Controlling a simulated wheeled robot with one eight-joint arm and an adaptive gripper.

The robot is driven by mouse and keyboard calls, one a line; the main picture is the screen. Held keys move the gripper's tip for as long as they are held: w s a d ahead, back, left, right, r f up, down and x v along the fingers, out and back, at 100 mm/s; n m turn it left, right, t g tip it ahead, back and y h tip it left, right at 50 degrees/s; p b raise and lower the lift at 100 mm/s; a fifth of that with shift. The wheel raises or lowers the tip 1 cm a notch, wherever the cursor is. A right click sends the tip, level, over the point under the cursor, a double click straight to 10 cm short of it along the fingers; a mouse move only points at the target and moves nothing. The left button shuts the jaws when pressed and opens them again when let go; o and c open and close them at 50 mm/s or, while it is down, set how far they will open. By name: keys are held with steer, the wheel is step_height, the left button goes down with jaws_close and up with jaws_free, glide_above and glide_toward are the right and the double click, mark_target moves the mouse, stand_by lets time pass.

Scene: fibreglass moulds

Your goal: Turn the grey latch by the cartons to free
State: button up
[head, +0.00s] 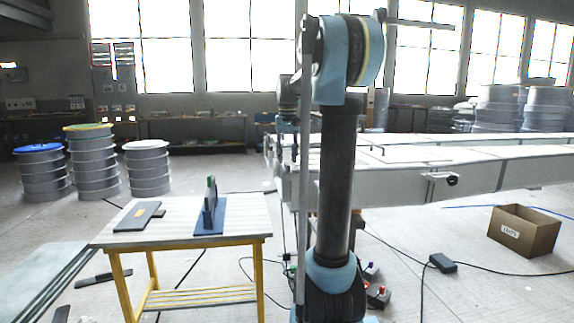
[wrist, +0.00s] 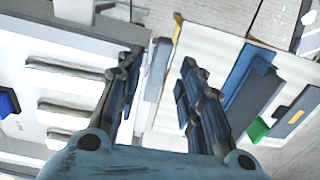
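A small fitting with a dark round knob (head: 452,180) sits on the side of the long white bench in the head view. It may be the latch, but it is too small to tell its colour or turn position. An open brown carton (head: 524,230) with a white label stands on the floor to its right. My gripper (wrist: 160,62) is open in the wrist view, with nothing between its two dark fingers. In the head view my arm largely hides it. No latch can be made out clearly in the wrist view.
A slatted table (head: 250,218) on yellow legs bears a blue stand (head: 210,229) and a dark flat plate (head: 137,215). Stacked grey drums (head: 147,170) stand at the left. Cables and a black box (head: 443,263) lie on the floor at the right.

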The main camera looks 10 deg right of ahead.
steer(key=shift+f, duration=1.45)
jaws_close()
